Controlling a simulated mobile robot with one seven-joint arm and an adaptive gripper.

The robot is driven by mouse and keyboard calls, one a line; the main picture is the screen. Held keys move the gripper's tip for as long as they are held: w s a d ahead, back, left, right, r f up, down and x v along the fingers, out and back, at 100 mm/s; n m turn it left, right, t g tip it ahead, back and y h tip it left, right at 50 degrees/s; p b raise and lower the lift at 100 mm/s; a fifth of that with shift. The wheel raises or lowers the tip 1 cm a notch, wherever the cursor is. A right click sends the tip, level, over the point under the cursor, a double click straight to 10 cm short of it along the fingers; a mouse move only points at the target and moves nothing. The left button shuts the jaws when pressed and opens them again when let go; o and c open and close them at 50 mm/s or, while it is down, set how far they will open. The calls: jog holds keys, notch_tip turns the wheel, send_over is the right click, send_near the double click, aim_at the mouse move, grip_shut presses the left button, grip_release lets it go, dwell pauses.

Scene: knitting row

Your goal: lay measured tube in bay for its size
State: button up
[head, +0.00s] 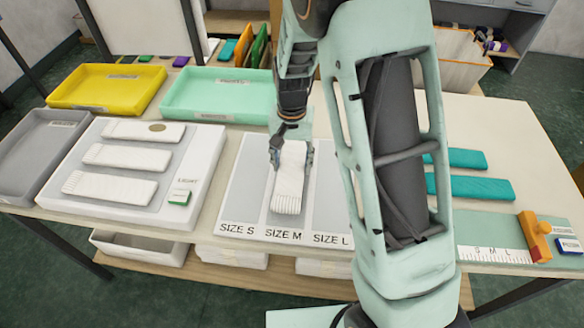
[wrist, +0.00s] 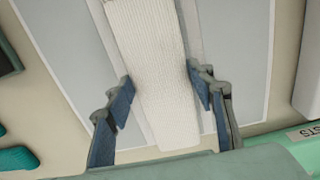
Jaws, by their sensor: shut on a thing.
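A white ribbed knitted tube (head: 289,180) lies lengthwise over the SIZE M bay (head: 272,221) of the sorting board. My gripper (head: 291,152) is at its far end, with one finger on each side. The SIZE S bay (head: 239,185) to the left is empty. The SIZE L bay (head: 326,200) to the right is partly hidden by my arm.
A light panel (head: 206,165) with several white tubes stands left. Yellow (head: 107,87) and mint (head: 219,95) trays are behind. Teal tubes (head: 470,188), a measuring strip (head: 490,254) and an orange stamp (head: 534,236) lie right, partly behind my arm.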

aim_at(292, 167)
jog(key=shift+f, duration=1.35)
jog(key=shift+s, duration=0.1)
jog(key=shift+f, duration=0.2)
jog(key=o, duration=1)
jog(key=shift+r, duration=0.1)
jog(key=shift+c, duration=0.2)
notch_tip(292, 167, up, 12)
jog(key=shift+r, duration=0.15)
